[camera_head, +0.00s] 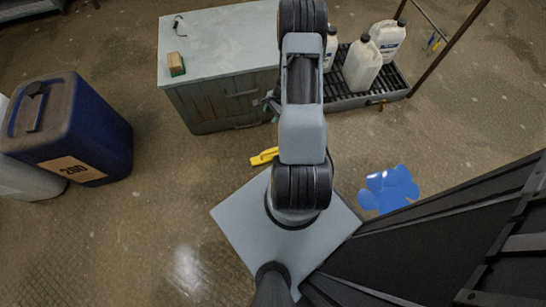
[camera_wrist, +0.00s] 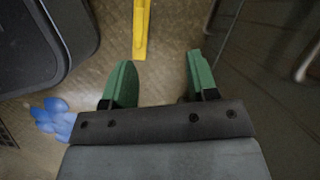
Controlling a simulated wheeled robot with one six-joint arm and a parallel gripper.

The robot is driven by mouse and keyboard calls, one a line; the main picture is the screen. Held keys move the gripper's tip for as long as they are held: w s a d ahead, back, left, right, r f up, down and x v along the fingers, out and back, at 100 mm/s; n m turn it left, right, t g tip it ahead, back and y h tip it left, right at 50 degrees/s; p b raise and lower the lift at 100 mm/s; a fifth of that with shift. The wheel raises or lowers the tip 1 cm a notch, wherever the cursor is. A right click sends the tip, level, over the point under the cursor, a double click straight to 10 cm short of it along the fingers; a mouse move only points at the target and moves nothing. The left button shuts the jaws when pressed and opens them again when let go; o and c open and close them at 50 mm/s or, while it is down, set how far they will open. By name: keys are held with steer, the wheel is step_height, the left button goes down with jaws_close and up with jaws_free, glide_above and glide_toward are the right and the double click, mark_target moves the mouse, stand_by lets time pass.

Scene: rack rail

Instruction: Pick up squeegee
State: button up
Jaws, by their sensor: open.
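A yellow long-handled shape, which I take to be the squeegee (camera_head: 264,156), lies on the floor beside my base in the head view; part of it is hidden behind my arm. In the wrist view a yellow bar (camera_wrist: 141,28) runs in from the top edge and ends just beyond my left fingertip. My gripper (camera_wrist: 160,62) has two green fingers spread apart with nothing between them. The yellow bar lies ahead of the gap, nearer the left finger. How far below the fingers it lies, I cannot tell. In the head view my gripper is mostly hidden by my arm.
A grey cabinet (camera_head: 215,45) stands at the back with a brush-like block (camera_head: 177,64) on top. White jugs (camera_head: 362,66) stand on a rack at right. A blue drum (camera_head: 70,130) stands at left. Open floor lies front left.

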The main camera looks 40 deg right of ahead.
mark_target(273, 150)
steer(key=s+f+m+b, duration=0.1)
steer(key=f+b, duration=0.1)
steer(key=f, duration=0.5)
steer(key=s+f+m+b, duration=0.1)
steer(key=f+b, duration=0.1)
steer(key=f, duration=0.6)
steer(key=s+a+f+m+b, duration=0.1)
steer(key=s+f+b, duration=0.1)
steer(key=f, duration=0.5)
steer(key=shift+a+f+m+b, duration=0.1)
steer(key=shift+f+m+b, duration=0.2)
steer(key=shift+b, duration=0.15)
steer(key=shift+b+x, duration=1.85)
steer(key=shift+x, duration=1.15)
steer(key=shift+a+r+y, duration=0.1)
steer(key=shift+r+y, duration=0.05)
steer(key=shift+y, duration=0.15)
steer(key=shift+c, duration=0.5)
jaws_close()
